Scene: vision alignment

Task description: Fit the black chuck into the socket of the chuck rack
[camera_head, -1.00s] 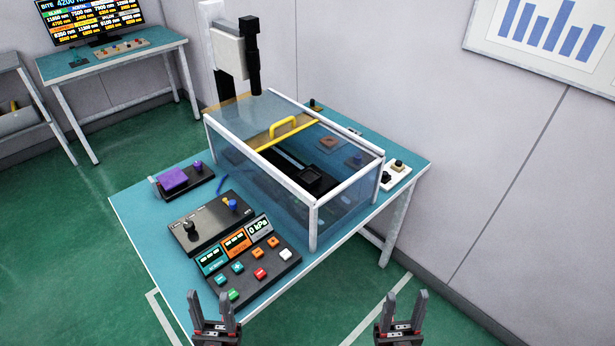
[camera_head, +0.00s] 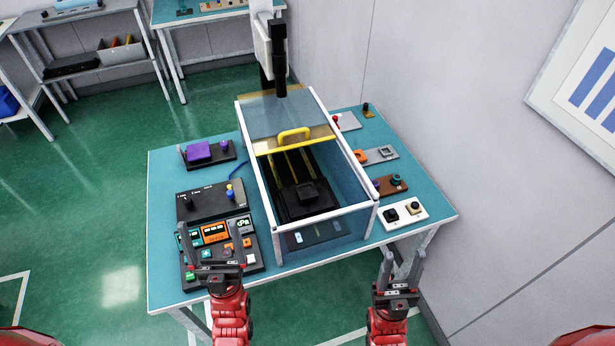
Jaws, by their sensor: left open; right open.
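A white plate (camera_head: 404,223), which looks like the chuck rack, lies on the right front of the table. A small black block (camera_head: 390,214) sits on its left part, and a beige piece with a dark knob (camera_head: 414,207) on its right; I cannot tell which is a socket. Another dark square piece (camera_head: 306,192) is on the black stage inside the clear enclosure; I cannot tell which is the black chuck. My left gripper (camera_head: 211,238) is open and empty over the button panel. My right gripper (camera_head: 404,256) is open and empty, in front of the white plate.
The clear enclosure (camera_head: 259,210) has a white frame and a yellow handle (camera_head: 293,134). Left are the button panel (camera_head: 247,268), a black knob box (camera_head: 209,200) and a purple block (camera_head: 199,151). Right are a brown plate (camera_head: 380,190) and a grey plate (camera_head: 383,160).

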